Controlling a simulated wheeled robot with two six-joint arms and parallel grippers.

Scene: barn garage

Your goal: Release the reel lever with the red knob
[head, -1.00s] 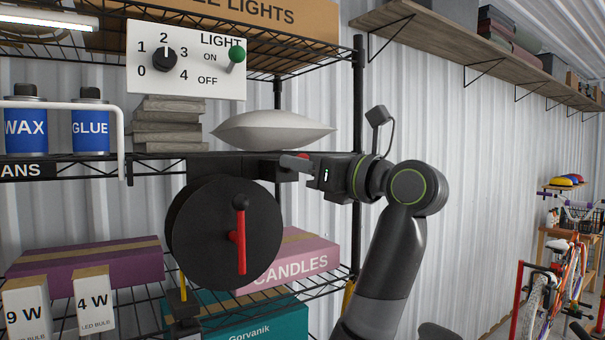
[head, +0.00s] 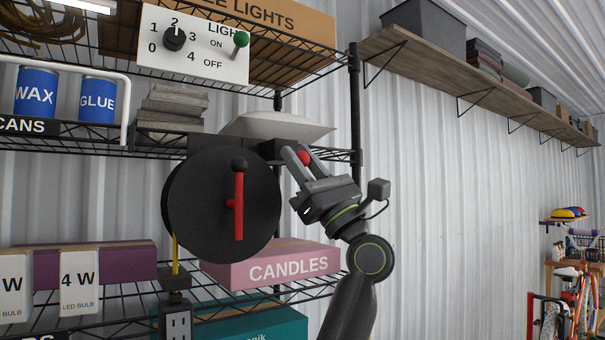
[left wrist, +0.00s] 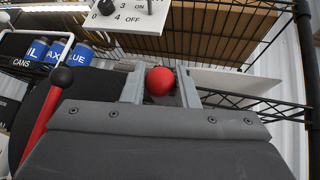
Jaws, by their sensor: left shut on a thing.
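The black round reel (head: 200,205) hangs at the shelf's front and carries a red crank with a black knob (head: 238,190) on its face. The reel lever's red knob (head: 304,157) is at the reel's upper right. My left gripper (head: 297,156) points up and left, with its fingers on either side of the red knob, shut on it. In the left wrist view the red knob (left wrist: 160,81) sits between the two grey fingers. The lever's shaft is mostly hidden by the gripper. My right gripper is not in view.
A light panel (head: 195,45) with a dial and green-knobbed switch is above. A grey cushion-like bag (head: 275,125) lies on the shelf behind the gripper. A pink candles box (head: 275,268) sits below.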

